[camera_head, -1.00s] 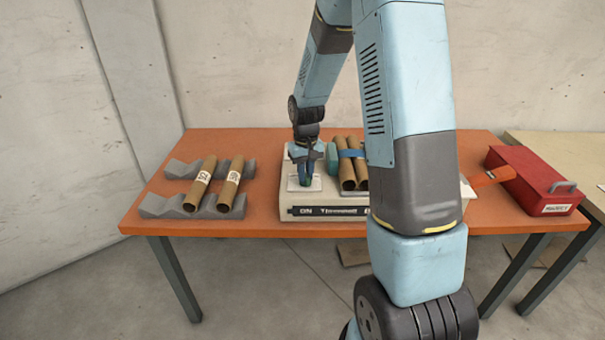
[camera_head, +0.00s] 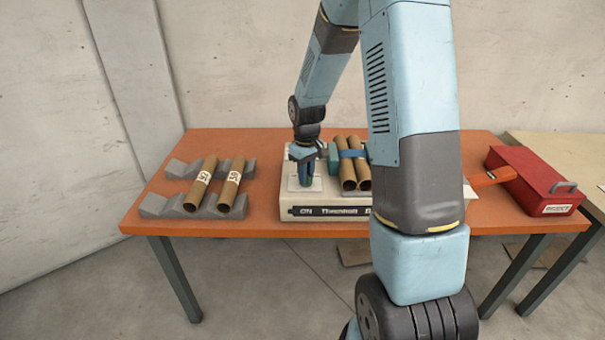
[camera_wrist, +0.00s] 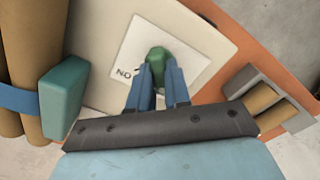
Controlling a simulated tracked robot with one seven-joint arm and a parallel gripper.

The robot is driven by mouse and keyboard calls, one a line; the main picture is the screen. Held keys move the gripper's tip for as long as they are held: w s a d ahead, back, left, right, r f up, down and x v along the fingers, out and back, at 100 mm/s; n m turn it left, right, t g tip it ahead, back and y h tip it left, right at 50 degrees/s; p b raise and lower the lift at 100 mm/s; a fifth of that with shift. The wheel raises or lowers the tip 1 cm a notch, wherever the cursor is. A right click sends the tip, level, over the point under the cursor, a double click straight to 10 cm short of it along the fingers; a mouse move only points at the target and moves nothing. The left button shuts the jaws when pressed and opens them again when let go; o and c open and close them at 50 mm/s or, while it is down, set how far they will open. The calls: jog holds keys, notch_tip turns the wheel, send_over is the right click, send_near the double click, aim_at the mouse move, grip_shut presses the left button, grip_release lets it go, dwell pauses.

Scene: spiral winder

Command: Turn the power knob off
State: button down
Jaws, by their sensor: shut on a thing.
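The power knob (camera_wrist: 157,56) is green and shows in the wrist view on a white label plate, with the letters "NO" or "ON" partly readable beside it. My gripper (camera_wrist: 157,76) has its two blue fingers on either side of the knob, shut on it. In the head view my gripper (camera_head: 305,181) points down over the white plate at the left end of the winder (camera_head: 300,205). There the fingers hide the knob.
Two cardboard tubes under a blue strap (camera_head: 350,154) lie on the winder, right of my gripper, beside a teal block (camera_wrist: 63,98). Two labelled tubes (camera_head: 200,184) rest on grey cradles at left.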

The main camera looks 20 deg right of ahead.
jog(key=shift+w, duration=0.1)
jog(key=c, duration=1.1)
grip_release()
notch_tip(320, 180, up, 14)
jog(key=shift+f, duration=0.15)
jog(key=s+r+m+t, duration=0.2)
jog(key=s+r+t, duration=0.1)
jog(key=s+r, duration=0.9)
jog(key=s+m+t, duration=0.1)
jog(key=s, duration=0.4)
jog(key=s+a+r, duration=0.1)
jog(key=s, duration=0.5)
jog(key=s+r+m+t, duration=0.1)
jog(key=s, duration=0.4)
jog(key=shift+s+a+m+t, duration=0.15)
jog(key=shift+s+m+t, duration=0.15)
